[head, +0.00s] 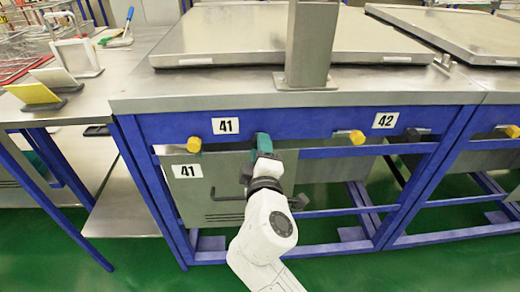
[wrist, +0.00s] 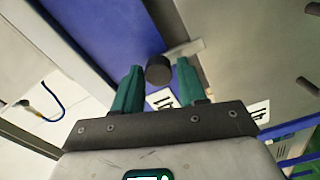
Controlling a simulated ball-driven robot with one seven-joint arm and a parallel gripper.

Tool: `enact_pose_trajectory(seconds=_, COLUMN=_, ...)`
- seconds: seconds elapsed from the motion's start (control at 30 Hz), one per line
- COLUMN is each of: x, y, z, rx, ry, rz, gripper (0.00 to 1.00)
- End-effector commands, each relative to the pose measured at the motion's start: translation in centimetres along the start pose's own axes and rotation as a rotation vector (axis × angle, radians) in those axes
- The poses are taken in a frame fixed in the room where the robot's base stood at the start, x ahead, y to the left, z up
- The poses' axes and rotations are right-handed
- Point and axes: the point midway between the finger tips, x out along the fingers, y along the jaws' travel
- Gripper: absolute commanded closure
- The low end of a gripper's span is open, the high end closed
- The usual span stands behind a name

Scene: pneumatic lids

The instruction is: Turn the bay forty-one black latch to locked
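The black latch knob (wrist: 158,68) of bay forty-one shows in the wrist view as a dark round knob with a pale grey bar (wrist: 185,48) beside it. It lies between the tips of my gripper (wrist: 160,66), whose two teal fingers are apart. I cannot tell whether either finger touches it. In the head view my gripper (head: 263,140) is at the blue front beam, right of the upper 41 label (head: 225,126), and hides the black knob. A yellow knob (head: 193,144) is left of that label.
A grey panel with a second 41 label (head: 187,171) hangs below the beam, behind my arm. A metal post (head: 310,45) stands above on the steel worktop (head: 360,94). Bay forty-two, with its own label (head: 385,121) and yellow knob (head: 357,137), is to the right.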

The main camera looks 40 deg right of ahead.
Motion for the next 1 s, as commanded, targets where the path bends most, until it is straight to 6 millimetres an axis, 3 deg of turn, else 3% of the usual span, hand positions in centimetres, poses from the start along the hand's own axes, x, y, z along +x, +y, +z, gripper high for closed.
enact_pose_trajectory(seconds=0.17, x=0.0, y=0.1, z=-0.1, rx=0.0, ry=0.002, rz=0.002, gripper=0.42)
enact_pose_trajectory(seconds=0.47, x=-0.4, y=0.1, z=-0.1, rx=-0.001, ry=0.003, rz=0.003, gripper=0.42)
enact_pose_trajectory(seconds=1.0, x=-9.2, y=0.0, z=-0.1, rx=-0.002, ry=0.003, rz=0.0, gripper=0.42)
